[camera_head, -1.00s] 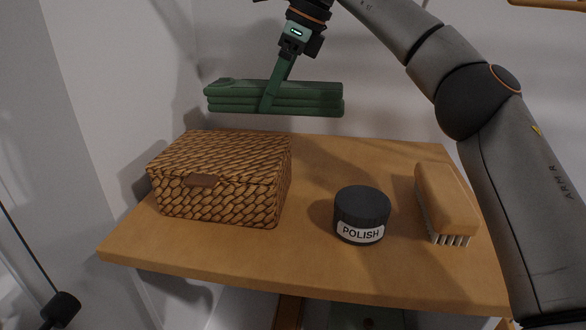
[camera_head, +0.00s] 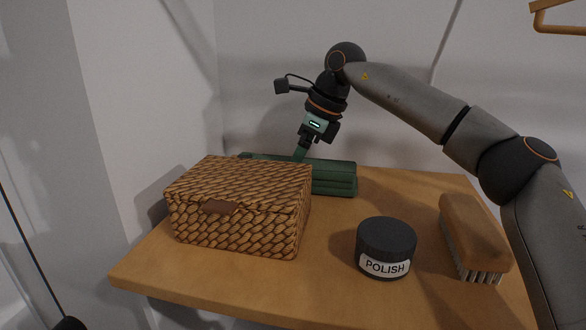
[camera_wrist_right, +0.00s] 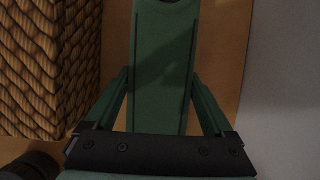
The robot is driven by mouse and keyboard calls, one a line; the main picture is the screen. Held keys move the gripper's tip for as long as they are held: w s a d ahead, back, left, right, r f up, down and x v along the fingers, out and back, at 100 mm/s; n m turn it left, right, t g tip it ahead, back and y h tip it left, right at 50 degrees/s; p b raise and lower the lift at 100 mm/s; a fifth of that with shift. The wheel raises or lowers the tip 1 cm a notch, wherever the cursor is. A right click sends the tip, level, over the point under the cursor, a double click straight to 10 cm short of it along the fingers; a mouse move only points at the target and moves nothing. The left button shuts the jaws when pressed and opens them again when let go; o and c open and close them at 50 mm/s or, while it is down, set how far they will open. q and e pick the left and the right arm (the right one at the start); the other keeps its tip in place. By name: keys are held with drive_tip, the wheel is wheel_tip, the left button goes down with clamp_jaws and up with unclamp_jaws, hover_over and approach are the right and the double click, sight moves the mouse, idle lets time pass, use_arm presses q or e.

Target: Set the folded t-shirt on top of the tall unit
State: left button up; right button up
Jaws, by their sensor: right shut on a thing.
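The folded t-shirt (camera_head: 334,178) is a dark green, layered bundle at the back of the wooden top of the tall unit (camera_head: 330,255). It lies level behind the wicker box, which hides its left part. It looks at or very close to the wood; its underside contact is hard to tell. My right gripper (camera_head: 301,154) reaches down onto it from above, shut on it. In the right wrist view the green t-shirt (camera_wrist_right: 162,75) runs between the two fingers. My left gripper is not in view.
A wicker box (camera_head: 240,205) stands at the left, just in front of the t-shirt. A dark polish tin (camera_head: 386,247) and a wooden brush (camera_head: 472,238) stand at the front right. Walls close off the back and left. Bare wood lies right of the t-shirt.

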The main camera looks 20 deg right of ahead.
drive_tip(key=o, duration=1.2)
drive_tip(key=shift+o, duration=0.2)
drive_tip(key=shift+r, duration=0.1)
drive_tip(key=p+v, duration=0.1)
drive_tip(key=v, duration=1.1)
